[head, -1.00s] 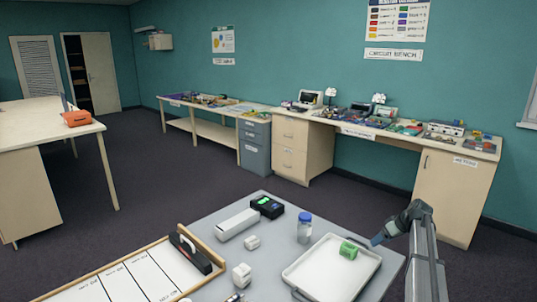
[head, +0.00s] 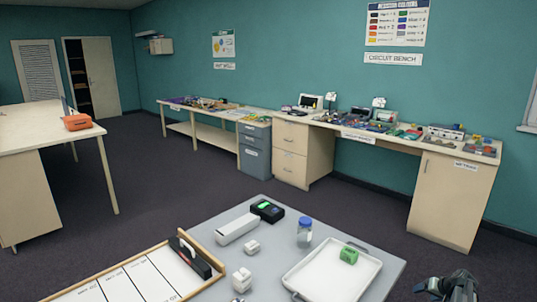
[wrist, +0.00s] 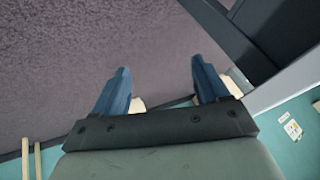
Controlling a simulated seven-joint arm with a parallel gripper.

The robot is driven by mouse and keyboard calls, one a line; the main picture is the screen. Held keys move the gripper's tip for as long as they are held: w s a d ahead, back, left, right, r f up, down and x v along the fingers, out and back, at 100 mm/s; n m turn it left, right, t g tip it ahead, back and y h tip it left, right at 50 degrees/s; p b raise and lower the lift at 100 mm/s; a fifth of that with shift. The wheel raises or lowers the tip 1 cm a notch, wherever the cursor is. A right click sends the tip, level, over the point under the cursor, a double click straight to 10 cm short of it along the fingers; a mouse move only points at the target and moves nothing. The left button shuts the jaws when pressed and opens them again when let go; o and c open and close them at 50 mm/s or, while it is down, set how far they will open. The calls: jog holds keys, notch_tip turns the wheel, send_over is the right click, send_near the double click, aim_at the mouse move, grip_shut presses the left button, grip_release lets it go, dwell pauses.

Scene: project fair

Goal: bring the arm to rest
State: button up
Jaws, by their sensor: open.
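My gripper (wrist: 160,82) is open and empty in the wrist view, its two blue fingers apart with only dark floor behind them. In the head view part of my arm's end (head: 455,288) shows at the bottom right, beyond the grey table's right edge; the fingertips cannot be made out there. It is clear of the white tray (head: 312,288) and of the green block (head: 349,255) lying in it.
The grey table (head: 275,228) also bears a blue-capped bottle (head: 304,232), a black device (head: 267,210), a white box (head: 236,229), small white pieces and a wooden-framed board (head: 205,242). The circuit bench (head: 305,122) stands along the back wall. Open floor lies between.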

jog(key=s+f+g+h, duration=0.2)
jog(key=s+f+h, duration=0.3)
jog(key=s+f, duration=1.25)
jog(key=s+a+f+n+g+y, duration=0.1)
jog(key=s+a+f, duration=0.2)
jog(key=a, duration=0.6)
jog(key=s+a+f+g+y, duration=0.1)
jog(key=s+a+f+g, duration=0.1)
jog(key=a, duration=0.7)
jog(key=s+a+f+n+g+y, duration=0.1)
jog(key=s+a+f, duration=0.2)
jog(key=a, duration=0.7)
jog(key=s+a+r+n+g, duration=0.1)
jog(key=s+a+g, duration=0.6)
jog(key=s+a, duration=1.2)
jog(key=s+n, duration=0.1)
jog(key=s, duration=0.3)
jog(key=shift+r+n+y, duration=0.3)
jog(key=shift+r, duration=0.05)
